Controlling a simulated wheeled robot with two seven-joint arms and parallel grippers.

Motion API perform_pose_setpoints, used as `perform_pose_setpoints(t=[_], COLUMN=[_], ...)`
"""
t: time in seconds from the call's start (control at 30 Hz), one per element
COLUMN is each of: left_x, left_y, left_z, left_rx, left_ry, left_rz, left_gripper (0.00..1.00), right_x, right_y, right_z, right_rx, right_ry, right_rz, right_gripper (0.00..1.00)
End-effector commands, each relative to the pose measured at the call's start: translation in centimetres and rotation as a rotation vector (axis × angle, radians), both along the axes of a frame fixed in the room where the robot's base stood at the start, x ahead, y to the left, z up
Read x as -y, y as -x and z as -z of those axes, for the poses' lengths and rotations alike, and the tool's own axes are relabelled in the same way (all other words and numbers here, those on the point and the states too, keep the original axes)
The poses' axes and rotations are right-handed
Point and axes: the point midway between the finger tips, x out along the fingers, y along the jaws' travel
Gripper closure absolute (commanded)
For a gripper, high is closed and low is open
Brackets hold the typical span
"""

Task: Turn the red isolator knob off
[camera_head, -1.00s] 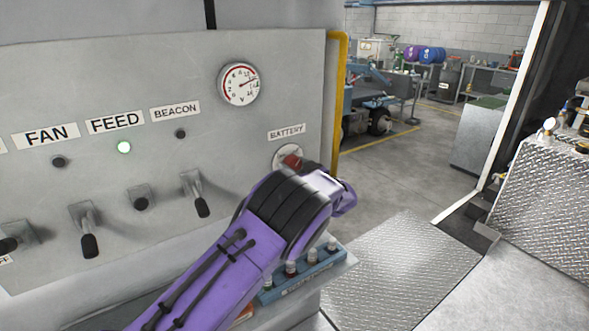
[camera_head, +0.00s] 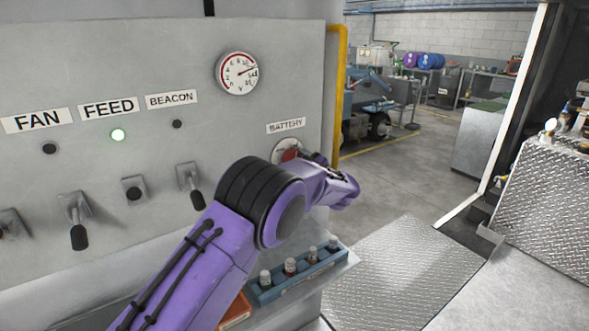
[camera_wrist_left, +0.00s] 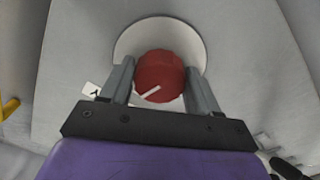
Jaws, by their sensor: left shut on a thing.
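The red isolator knob (camera_wrist_left: 160,77) sits on a pale round plate (camera_wrist_left: 134,40) on the grey panel. It has a white pointer line, which slants in the left wrist view. In the head view the knob (camera_head: 289,155) shows partly, below the BATTERY label (camera_head: 286,125), with my wrist in front of its lower part. My left gripper (camera_wrist_left: 160,85) has one finger on each side of the knob and is shut on it. In the head view my purple left arm covers the gripper's fingers. My right gripper is not in view.
A blue rack of small bottles (camera_head: 300,275) stands on a shelf below my arm. A yellow rail (camera_head: 340,95) runs along the panel's right edge.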

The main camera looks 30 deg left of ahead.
Motion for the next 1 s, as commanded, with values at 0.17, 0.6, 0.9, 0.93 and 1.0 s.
perform_pose_setpoints(t=[0.17,0.6,0.9,0.93,1.0], left_x=[0.1,0.2,0.3,0.3,0.2], left_y=[0.0,-0.2,-0.3,-0.3,-0.3], left_z=[1.3,1.2,0.9,0.8,0.7], left_rx=[0.145,0.530,0.772,0.793,0.837], left_ry=[0.074,0.233,0.332,0.340,0.358], left_rz=[-0.001,-0.002,-0.001,0.000,0.000], left_gripper=[0.69,0.69,0.69,0.69,0.69], right_x=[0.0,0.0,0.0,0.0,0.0], right_y=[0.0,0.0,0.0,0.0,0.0], right_z=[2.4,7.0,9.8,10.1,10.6], right_rx=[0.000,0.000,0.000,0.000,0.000], right_ry=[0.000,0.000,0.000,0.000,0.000], right_rz=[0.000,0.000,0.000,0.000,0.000], right_gripper=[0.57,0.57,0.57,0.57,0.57])
